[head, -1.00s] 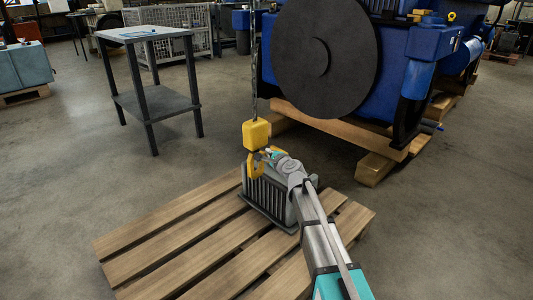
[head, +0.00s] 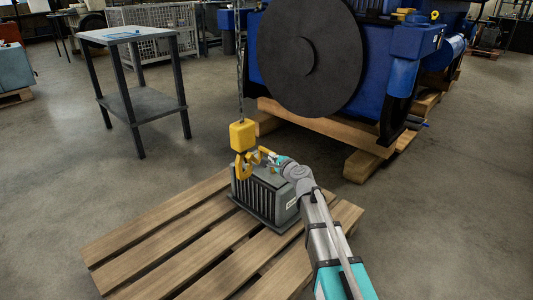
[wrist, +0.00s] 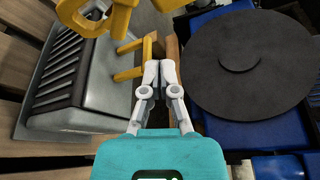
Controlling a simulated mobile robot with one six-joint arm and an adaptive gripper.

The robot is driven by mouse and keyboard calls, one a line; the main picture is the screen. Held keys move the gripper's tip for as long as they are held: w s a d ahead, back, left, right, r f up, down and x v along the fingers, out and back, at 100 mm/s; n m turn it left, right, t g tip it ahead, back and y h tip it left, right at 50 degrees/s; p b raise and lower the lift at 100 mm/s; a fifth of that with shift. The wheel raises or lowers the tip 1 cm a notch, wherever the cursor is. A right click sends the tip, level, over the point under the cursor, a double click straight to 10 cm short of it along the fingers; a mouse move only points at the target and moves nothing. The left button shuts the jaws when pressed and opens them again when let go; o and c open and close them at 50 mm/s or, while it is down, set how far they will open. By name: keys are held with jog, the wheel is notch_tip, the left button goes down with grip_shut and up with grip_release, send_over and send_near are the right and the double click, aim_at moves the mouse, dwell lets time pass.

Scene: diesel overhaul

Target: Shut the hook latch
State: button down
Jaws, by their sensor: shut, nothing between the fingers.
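The yellow crane hook (head: 242,166) hangs under its yellow block (head: 243,136), just above the grey finned unit (head: 266,194). Its curved body (wrist: 88,14) fills the top left of the wrist view. A yellow two-pronged piece (wrist: 130,74), which looks like the hook's latch, stands out towards my fingers. In the head view, yellow parts (head: 264,151) stick out right of the hook, so the latch looks open. My gripper (wrist: 160,68) is shut and empty, with its tips just beside that piece; I cannot tell whether they touch. It also shows in the head view (head: 270,158).
The finned unit stands on a wooden pallet (head: 150,240). A chain (head: 239,70) rises from the block. Behind is a blue engine with a large dark disc (head: 310,58), on timber supports (head: 320,130). A grey table (head: 140,33) stands left. Floor between is clear.

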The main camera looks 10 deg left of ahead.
jog(key=shift+s+d+f, duration=0.25)
jog(key=shift+s+d, duration=0.6)
jog(key=shift+s, duration=0.15)
jog(key=s+d+n+g+h+p, duration=1)
jog(key=s+d+n+g+p, duration=0.4)
jog(key=s+d, duration=1.25)
notch_tip(320, 180, up, 36)
jog(key=s+a+n+p, duration=0.1)
jog(key=p, duration=3.7)
jog(key=shift+s+a+r+t, duration=0.2)
jog(key=shift+a+t, duration=0.2)
jog(key=shift+a, duration=0.1)
